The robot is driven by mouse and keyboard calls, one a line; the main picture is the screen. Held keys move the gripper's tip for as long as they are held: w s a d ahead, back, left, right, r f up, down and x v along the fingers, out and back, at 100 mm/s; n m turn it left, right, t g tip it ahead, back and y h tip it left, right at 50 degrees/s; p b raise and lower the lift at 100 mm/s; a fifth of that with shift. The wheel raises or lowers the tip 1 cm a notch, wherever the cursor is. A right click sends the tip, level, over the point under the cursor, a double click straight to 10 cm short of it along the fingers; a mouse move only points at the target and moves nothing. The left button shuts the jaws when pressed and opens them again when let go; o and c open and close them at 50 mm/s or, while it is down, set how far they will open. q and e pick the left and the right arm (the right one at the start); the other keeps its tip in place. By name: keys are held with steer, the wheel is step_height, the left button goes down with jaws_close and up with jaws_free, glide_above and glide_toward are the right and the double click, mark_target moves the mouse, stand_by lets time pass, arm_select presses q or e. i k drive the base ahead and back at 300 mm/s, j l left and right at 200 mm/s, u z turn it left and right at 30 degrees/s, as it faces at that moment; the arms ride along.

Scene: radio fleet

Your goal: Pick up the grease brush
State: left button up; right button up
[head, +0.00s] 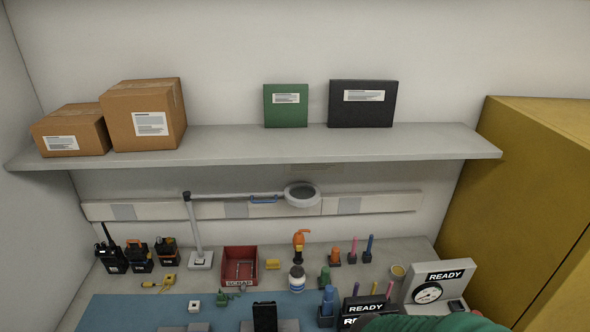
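No item is clearly recognisable as the grease brush at this size. Slim upright handles stand in small dark holders on the right of the bench (388,260), a pink one (353,245) and a blue one (369,245). More coloured handles stand lower down, near the black READY sign (364,310), including a thick blue one (328,300). An orange-topped item with a dark base (299,245) stands behind a white bottle (297,279). I cannot tell which of these, if any, is the brush. Neither of my grippers is in view.
A red SCRAP bin (240,255), a magnifier lamp (302,194) and several radios (111,259) stand on the bench. A blue mat (130,312) lies in front. A READY gauge box (440,283) stands right. A shelf (250,146) overhangs the back; a yellow cabinet (530,180) bounds the right.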

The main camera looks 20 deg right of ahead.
mark_target(356, 286)
steer(key=z, duration=1.35)
